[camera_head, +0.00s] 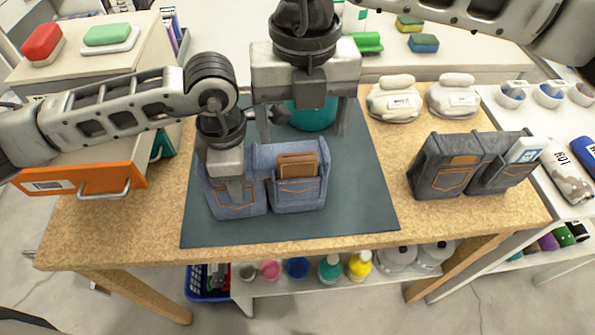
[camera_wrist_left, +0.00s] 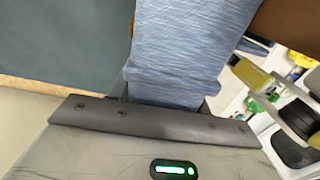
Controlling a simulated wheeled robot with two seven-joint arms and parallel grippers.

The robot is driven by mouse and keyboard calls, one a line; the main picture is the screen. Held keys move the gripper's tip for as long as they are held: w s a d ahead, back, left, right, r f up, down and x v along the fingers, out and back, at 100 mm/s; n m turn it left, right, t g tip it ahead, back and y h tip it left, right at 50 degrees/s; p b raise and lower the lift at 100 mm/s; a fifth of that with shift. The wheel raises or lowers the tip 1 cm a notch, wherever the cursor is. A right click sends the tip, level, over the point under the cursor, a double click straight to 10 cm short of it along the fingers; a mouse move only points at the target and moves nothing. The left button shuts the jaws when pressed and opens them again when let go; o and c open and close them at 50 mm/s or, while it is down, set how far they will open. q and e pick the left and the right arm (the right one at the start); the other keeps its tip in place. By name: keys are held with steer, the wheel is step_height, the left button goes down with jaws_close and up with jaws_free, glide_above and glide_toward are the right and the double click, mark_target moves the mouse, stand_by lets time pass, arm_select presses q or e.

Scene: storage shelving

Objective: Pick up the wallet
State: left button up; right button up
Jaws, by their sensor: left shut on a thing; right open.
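The brown wallet (camera_head: 297,166) stands in the right pocket of a blue denim organizer (camera_head: 298,195) on the dark mat. Its upper part sticks out of the pocket and its lower part is hidden. My left gripper (camera_head: 236,192) is shut on the denim organizer at its left pocket, left of the wallet. In the left wrist view the denim (camera_wrist_left: 180,55) rises from the gripper's dark edge, with a brown surface at the upper right. My right gripper (camera_head: 303,132) is open, pointing down behind the organizer and wallet, with its fingers on either side of a teal round object (camera_head: 311,115).
A grey denim organizer (camera_head: 440,168) with a white and blue card stands on the wooden table (camera_head: 380,150) at the right. Two whitish bundles (camera_head: 396,103) lie behind it. An orange drawer (camera_head: 85,178) juts out at the left. Bare mat (camera_head: 365,205) lies right of the blue organizer.

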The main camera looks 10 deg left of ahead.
mark_target(298, 155)
steer(key=shift+s+a+f, duration=0.15)
steer(key=shift+f, duration=1.6)
steer(key=shift+s+a+f, duration=0.15)
steer(key=shift+f, duration=1.55)
steer(key=c, duration=1.1)
